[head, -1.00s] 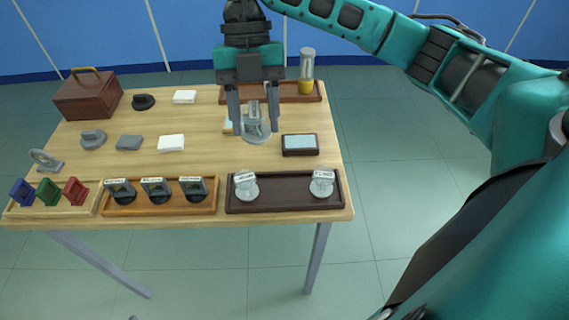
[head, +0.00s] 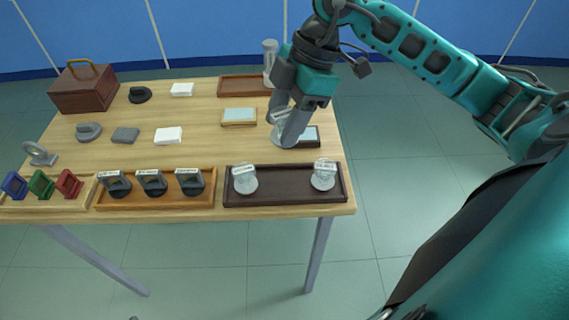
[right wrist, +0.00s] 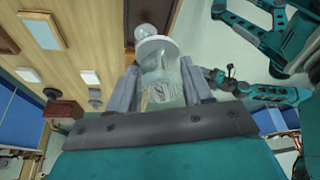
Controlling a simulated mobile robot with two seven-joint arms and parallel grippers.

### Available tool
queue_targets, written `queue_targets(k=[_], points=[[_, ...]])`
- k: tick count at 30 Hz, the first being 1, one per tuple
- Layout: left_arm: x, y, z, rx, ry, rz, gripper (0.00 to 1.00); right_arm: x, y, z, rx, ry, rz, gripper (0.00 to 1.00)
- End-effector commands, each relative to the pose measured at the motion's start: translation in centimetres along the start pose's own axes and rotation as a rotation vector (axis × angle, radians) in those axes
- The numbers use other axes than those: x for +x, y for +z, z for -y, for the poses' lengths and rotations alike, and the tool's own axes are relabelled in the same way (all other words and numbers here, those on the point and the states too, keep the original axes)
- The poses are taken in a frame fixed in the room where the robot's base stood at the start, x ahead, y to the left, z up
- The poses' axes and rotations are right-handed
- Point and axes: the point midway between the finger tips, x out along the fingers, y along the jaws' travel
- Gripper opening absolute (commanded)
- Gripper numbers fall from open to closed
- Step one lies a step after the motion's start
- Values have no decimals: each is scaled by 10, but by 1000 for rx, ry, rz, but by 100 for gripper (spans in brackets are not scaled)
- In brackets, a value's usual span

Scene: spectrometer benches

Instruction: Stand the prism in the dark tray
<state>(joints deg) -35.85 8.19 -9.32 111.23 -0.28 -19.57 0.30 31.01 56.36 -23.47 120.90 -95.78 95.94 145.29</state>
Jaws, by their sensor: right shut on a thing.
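My right gripper (head: 281,132) is shut on the prism (right wrist: 163,85), a clear glass block on a round pale base (right wrist: 156,46). In the head view the piece is partly hidden by the fingers, and its base (head: 281,138) shows between and below them. The right wrist view shows the clear body between both fingers. The gripper is slanted, behind and above the dark tray (head: 268,199). That tray lies at the table's front right. A labelled piece on a round pale base (head: 244,180) stands at its left, another (head: 323,176) at its right; bare floor lies between. My left gripper is not in view.
A small dark-framed pad (head: 309,137) lies behind the dark tray, partly covered by the gripper. An orange-brown tray (head: 155,199) with dark-based pieces adjoins on the left. A glass cylinder (head: 270,58) stands at the back tray (head: 240,86). A light-framed pad (head: 239,117) lies left of the gripper.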

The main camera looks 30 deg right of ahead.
Motion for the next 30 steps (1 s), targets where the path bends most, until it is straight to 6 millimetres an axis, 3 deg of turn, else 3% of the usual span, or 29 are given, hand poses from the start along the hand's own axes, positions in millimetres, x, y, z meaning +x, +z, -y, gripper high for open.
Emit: queue_targets(k=[3, 9, 17, 24, 30], points=[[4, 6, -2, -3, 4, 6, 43, 34, 14, 1, 2, -5, -1, 17], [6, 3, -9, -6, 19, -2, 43, 74, 30, 0, -1, -4, -1, 17], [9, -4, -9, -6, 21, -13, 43, 92, 38, -1, -2, -1, -1, 17], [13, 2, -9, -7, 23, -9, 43, 124, 51, 0, -1, -2, -1, 17], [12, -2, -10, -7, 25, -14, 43, 126, 52, -1, -3, 0, -1, 17]])
